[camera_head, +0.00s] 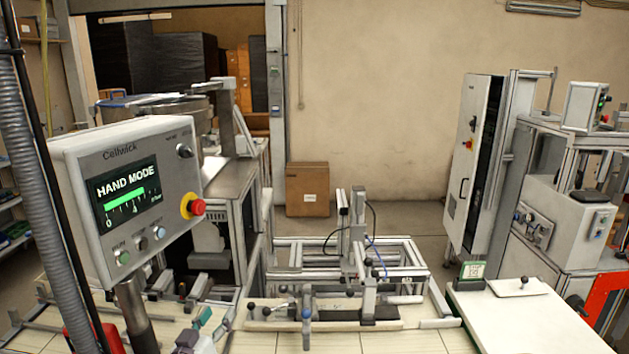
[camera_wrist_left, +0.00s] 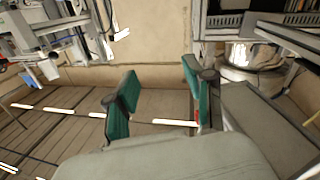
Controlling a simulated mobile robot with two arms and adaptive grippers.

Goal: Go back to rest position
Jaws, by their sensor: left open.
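My left gripper (camera_head: 196,328) shows low in the head view, left of centre at the bottom edge. Its teal finger pads show there in front of the bench, and the rest of the arm is cut off by the frame. In the left wrist view the same gripper (camera_wrist_left: 158,98) has its two teal-padded fingers well apart. Nothing is between the fingers; only the floor and a wall show behind them. My right gripper is in neither view.
A control panel (camera_head: 120,185) reading HAND MODE stands close at left. A metal fixture (camera_head: 345,312) sits on the bench at centre. A white board (camera_head: 520,318) is at right, with a machine (camera_head: 570,235) behind it. A cardboard box (camera_head: 307,190) stands by the wall.

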